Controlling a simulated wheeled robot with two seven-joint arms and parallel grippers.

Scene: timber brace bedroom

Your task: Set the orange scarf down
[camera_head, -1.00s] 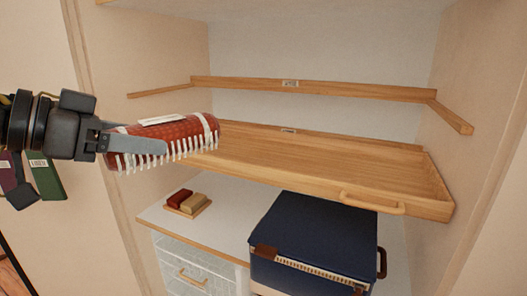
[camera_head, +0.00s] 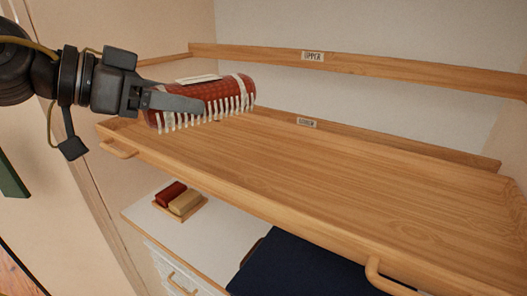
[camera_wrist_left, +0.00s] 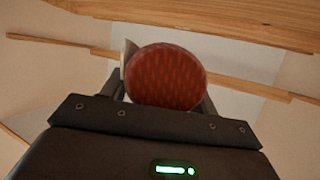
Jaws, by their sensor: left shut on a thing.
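The scarf (camera_head: 212,95) is a rolled, orange-red bundle with white fringe, pale bands and a white tag on top. My left gripper (camera_head: 178,103) comes in from the left and is shut on the scarf's near-left part. The scarf is above the left end of the lower wooden tray shelf (camera_head: 330,175); I cannot tell how much gap lies beneath it. In the left wrist view the scarf's round end (camera_wrist_left: 166,77) shows between the fingers. My right gripper is not in view.
The tray shelf is bare, with a raised rim and handles (camera_head: 118,149) at its front. An upper rail (camera_head: 400,71) labelled UPPER runs behind. Below are a navy box (camera_head: 300,268) and a small wooden tray with red and tan blocks (camera_head: 180,199) on a white top.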

